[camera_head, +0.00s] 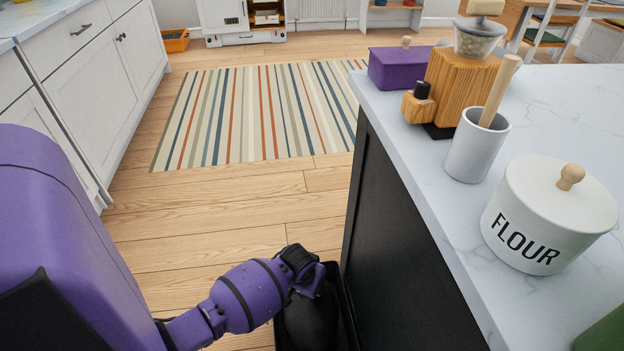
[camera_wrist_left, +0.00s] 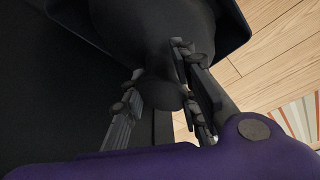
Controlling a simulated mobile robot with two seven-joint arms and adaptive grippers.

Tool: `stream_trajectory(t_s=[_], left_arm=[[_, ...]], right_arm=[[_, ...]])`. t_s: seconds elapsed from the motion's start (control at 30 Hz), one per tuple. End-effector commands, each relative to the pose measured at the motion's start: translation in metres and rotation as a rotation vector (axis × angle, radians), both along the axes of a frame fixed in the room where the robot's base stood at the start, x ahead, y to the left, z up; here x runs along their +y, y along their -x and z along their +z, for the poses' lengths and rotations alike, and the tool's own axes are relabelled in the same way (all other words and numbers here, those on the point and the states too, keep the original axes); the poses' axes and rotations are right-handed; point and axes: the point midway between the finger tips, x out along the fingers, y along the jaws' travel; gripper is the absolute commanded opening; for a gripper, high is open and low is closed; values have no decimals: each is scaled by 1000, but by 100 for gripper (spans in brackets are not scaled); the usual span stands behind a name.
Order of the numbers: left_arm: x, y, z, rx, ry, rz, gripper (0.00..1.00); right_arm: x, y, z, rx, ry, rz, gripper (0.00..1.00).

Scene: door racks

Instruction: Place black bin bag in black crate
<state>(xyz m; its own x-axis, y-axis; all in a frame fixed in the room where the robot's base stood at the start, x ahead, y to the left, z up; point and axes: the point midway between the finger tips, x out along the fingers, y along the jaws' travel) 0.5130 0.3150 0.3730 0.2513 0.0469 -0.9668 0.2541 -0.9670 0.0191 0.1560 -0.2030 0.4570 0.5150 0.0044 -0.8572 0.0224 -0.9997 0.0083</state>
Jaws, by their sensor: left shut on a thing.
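The black bin bag (camera_head: 310,322) is below my left gripper (camera_head: 318,284), low beside the island in the head view. The black crate (camera_head: 347,310) surrounds the bag, and its rim shows on the right. In the left wrist view, the fingers of my left gripper (camera_wrist_left: 160,76) are closed around the gathered neck of the bag (camera_wrist_left: 155,40). The bag's body spreads out beyond the fingers, and a dark crate edge (camera_wrist_left: 236,28) lies beside it. Whether the bag rests on the crate floor is hidden. My right gripper is not in view.
The island's dark side panel (camera_head: 410,255) stands right of the crate. Its white worktop holds a flour tin (camera_head: 545,215), a white pot (camera_head: 475,150) and a purple box (camera_head: 398,68). White cabinets (camera_head: 95,80) line the left. The wooden floor (camera_head: 225,225) and striped rug (camera_head: 265,110) are clear.

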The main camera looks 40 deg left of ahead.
Motion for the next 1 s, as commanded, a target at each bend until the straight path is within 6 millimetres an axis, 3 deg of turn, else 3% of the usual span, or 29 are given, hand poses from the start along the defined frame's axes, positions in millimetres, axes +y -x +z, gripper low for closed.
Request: stream_trajectory(t_s=[0.2,0.57,0.6,0.73,1.0], left_arm=[[0,0,-31,1,0,-1,0],[0,-1,-32,-1,1,0,0],[0,0,-33,1,0,0,30],[-1,1,-33,1,0,0,47],[-1,1,-33,1,0,0,47]], right_arm=[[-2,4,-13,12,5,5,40],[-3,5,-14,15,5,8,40],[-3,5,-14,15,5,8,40],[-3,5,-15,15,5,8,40],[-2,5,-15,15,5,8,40]])
